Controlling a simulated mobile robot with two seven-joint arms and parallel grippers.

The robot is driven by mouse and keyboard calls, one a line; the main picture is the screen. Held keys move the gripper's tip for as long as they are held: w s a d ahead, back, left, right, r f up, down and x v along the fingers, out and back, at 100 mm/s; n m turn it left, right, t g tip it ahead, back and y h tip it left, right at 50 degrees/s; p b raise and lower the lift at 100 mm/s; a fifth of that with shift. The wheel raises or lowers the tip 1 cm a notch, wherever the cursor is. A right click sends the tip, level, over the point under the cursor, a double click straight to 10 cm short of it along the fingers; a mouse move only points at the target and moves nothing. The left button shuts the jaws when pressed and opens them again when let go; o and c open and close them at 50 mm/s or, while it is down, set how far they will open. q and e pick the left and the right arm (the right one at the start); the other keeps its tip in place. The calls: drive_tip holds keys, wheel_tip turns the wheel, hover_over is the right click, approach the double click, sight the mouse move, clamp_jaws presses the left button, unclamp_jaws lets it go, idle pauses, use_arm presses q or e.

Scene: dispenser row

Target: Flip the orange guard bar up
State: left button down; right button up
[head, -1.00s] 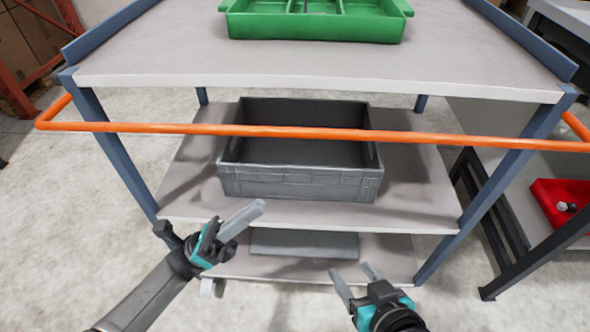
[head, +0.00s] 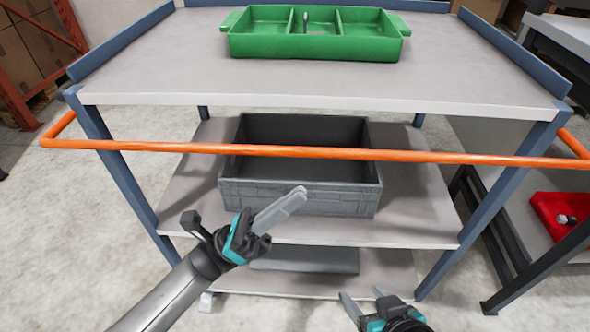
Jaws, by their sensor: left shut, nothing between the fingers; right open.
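The orange guard bar (head: 320,153) runs across the front of the shelf unit, below the top shelf's edge and in front of the grey crate. Its ends bend back to the side posts. My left gripper (head: 296,195) is shut and empty, its fingers pointing up and right. In the picture it lies below the bar, over the crate's front, apart from the bar. My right gripper (head: 361,294) is open and empty at the bottom, lower than the left one and well below the bar.
A grey crate (head: 300,195) stands on the middle shelf (head: 420,215). A green divided tray (head: 315,47) sits on the top shelf (head: 180,70). A flat grey item (head: 305,260) lies on the bottom shelf. A red bin (head: 565,222) is on the right-hand table. Floor at left is clear.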

use_arm(q)
drive_tip(key=shift+w+d+r, duration=0.15)
drive_tip(key=shift+r, duration=0.65)
drive_tip(key=shift+w+d+r, duration=0.1)
drive_tip(key=shift+w+r, duration=0.05)
drive_tip(key=shift+r, duration=0.6)
drive_tip(key=shift+w+d+r, duration=0.15)
drive_tip(key=shift+r, duration=0.65)
